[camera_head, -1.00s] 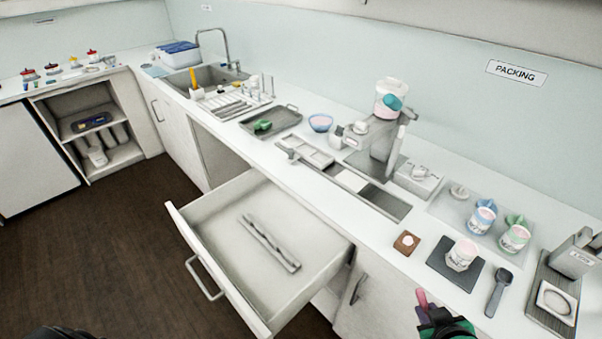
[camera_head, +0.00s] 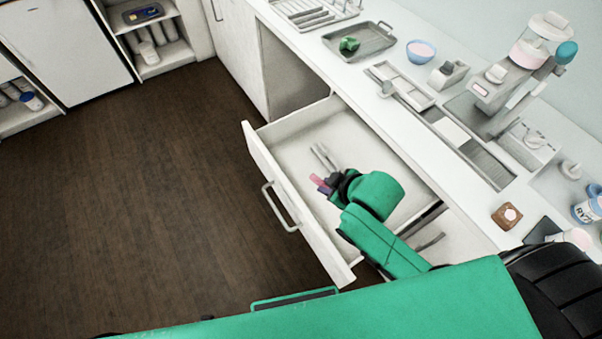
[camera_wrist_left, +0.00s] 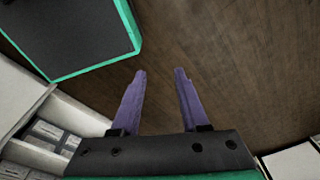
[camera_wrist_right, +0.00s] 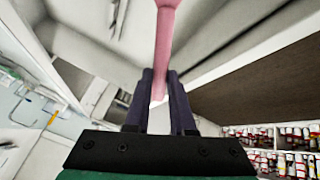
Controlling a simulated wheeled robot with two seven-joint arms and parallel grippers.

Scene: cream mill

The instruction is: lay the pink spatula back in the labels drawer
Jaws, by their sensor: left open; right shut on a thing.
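The open white drawer (camera_head: 290,137) sticks out below the counter, with a grey metal tool (camera_head: 325,157) lying inside. My right gripper (camera_head: 328,187) is over the drawer and shut on the pink spatula (camera_head: 316,180). In the right wrist view the spatula (camera_wrist_right: 164,40) points away from between the closed fingers (camera_wrist_right: 160,100). Its height above the drawer floor is hard to tell. The arm hides part of the drawer's interior. My left gripper (camera_wrist_left: 160,75) is open and empty over the brown floor in the left wrist view, and is out of the head view.
The counter holds a grey tray with a green thing (camera_head: 349,44), a blue bowl (camera_head: 421,52), a dispensing machine (camera_head: 520,75) and a small brown block (camera_head: 507,215). The floor (camera_head: 130,200) left of the drawer is clear.

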